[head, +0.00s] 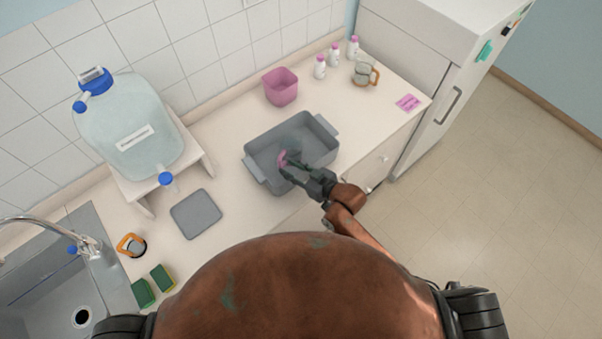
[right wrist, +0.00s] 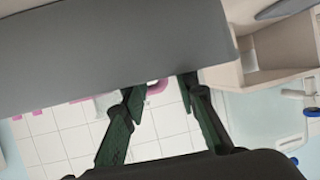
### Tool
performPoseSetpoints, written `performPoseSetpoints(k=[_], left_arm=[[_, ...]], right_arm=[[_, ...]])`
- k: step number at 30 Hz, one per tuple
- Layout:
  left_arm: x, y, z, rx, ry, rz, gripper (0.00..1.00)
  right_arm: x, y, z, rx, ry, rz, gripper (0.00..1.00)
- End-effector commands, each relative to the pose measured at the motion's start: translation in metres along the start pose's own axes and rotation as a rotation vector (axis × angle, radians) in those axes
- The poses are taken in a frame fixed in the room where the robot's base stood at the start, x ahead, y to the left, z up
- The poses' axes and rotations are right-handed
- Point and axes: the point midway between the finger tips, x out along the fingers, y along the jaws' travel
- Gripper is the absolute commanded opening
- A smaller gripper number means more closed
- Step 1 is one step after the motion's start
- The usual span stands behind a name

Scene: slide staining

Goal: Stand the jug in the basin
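The grey basin (head: 258,178) stands on the counter at the middle of the head view. Inside it is a dim, see-through shape (head: 293,142) with a pink part (head: 283,159) like a handle, apparently the jug; its tilt is hard to tell. My right gripper (head: 286,166) reaches over the basin's front side, close by the pink part. In the right wrist view its fingers (right wrist: 160,92) are spread apart, and a bit of pink shows between the tips. A large grey surface (right wrist: 110,50), likely the basin's wall, hides what lies beyond. My left gripper is not in view.
A pink bin (head: 280,87) stands behind the basin. White bottles (head: 320,68) and a clear orange-handled jug (head: 362,72) are at the back right. A water tank (head: 130,130) on a stand, a grey mat (head: 196,213) and a sink (head: 55,275) are to the left.

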Motion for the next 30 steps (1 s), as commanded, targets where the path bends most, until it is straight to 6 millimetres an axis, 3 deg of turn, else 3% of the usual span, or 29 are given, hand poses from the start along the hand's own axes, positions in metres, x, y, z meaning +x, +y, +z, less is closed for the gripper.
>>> performPoseSetpoints(k=[6,12,30], left_arm=[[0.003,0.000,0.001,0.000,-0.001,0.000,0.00],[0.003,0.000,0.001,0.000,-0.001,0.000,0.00],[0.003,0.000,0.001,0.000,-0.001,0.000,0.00]], right_arm=[[-0.043,0.000,0.001,-0.001,-0.001,0.000,0.28],[-0.061,0.000,0.000,0.000,0.000,-0.001,0.28],[-0.064,0.000,-0.001,0.000,0.001,0.000,0.28]])
